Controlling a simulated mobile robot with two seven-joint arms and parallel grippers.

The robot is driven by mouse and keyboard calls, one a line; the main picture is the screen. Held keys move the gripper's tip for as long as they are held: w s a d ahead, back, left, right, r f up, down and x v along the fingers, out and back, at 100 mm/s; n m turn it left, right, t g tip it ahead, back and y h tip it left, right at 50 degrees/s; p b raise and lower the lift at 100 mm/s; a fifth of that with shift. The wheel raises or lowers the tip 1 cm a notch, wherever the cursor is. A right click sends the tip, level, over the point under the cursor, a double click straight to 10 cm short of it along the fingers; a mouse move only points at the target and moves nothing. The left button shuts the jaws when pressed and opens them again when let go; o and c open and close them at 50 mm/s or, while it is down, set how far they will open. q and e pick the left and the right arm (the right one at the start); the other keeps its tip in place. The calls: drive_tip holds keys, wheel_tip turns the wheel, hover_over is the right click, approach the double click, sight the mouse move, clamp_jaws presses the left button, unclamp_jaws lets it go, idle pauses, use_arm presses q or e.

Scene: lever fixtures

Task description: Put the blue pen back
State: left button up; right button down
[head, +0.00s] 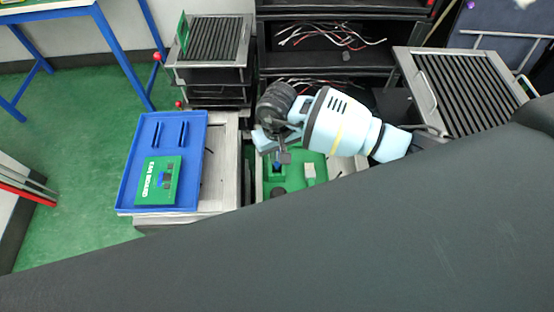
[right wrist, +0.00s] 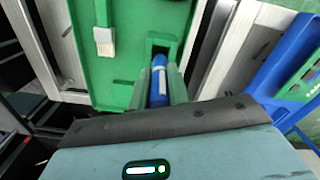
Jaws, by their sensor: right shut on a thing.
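My right gripper (head: 283,156) reaches down over a green board (head: 292,186) in the middle of the head view. It is shut on the blue pen, which shows in the right wrist view (right wrist: 158,88) between the fingers (right wrist: 160,80). The pen's far end is at a dark rectangular slot (right wrist: 160,46) in the green board. I cannot tell how deep the pen sits in it. In the head view only a small blue bit (head: 277,168) of the pen shows under the gripper. My left gripper is not in view.
A brush with a pale tip (right wrist: 104,40) lies on the green board, left of the pen in the right wrist view. A blue tray (head: 133,173) with a green labelled block (head: 150,190) stands to the left. Roller racks (head: 466,95) and wired shelves (head: 320,55) stand behind.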

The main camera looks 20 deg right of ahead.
sight(277, 160)
drive_tip(key=shift+f, duration=1.85)
drive_tip(key=shift+f, duration=0.2)
drive_tip(key=c, duration=1.3)
unclamp_jaws()
drive_tip(key=shift+c, duration=0.2)
drive_tip(key=shift+r, duration=0.1)
drive_tip(key=shift+r, duration=0.2)
wheel_tip(277, 160, up, 12)
drive_tip(key=shift+f, duration=0.1)
